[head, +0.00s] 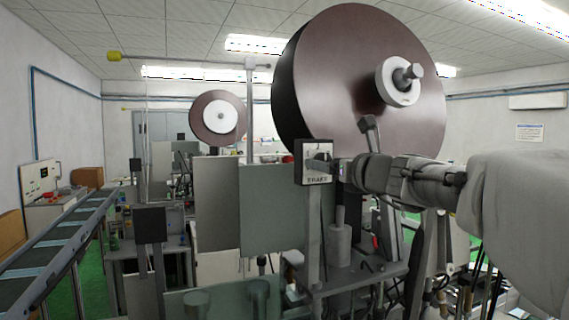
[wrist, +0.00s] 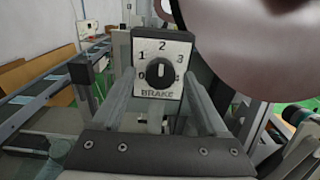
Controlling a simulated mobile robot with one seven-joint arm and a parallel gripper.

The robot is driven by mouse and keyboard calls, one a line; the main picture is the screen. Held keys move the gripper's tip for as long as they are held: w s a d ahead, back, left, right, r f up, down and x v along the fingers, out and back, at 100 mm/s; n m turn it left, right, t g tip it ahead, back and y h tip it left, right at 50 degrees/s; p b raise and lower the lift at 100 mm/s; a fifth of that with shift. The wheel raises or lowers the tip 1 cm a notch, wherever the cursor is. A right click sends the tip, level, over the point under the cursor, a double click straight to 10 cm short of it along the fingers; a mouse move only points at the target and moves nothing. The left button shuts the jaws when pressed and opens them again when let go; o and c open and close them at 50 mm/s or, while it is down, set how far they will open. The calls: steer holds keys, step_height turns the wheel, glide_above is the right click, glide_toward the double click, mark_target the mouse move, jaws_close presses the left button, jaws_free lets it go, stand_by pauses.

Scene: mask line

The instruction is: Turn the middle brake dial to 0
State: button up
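A brake dial with a round black knob (wrist: 161,74) faces the wrist camera on a white plate marked 0 to 4 over the word BRAKE. The knob's white mark stands about upright, towards the 2. In the head view the dial's box (head: 315,162) stands on a grey post, its knob partly hidden by my gripper (head: 335,168). My gripper is open; in the wrist view its fingers (wrist: 162,82) are spread to the left and right of the knob. Whether they touch it I cannot tell.
A large brown reel (head: 350,65) hangs just above the dial, close to my arm. A smaller reel (head: 218,118) is farther back. Grey panels (head: 272,210) stand left of the dial, and a conveyor (head: 60,250) runs along the far left.

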jaws_close()
steer(key=shift+b, duration=0.3)
steer(key=n+b, duration=1.6)
steer(key=n, duration=0.7)
steer(key=shift+d+n, duration=0.1)
steer(key=shift+n, duration=0.3)
steer(key=shift+r, duration=0.1)
stand_by(0.3)
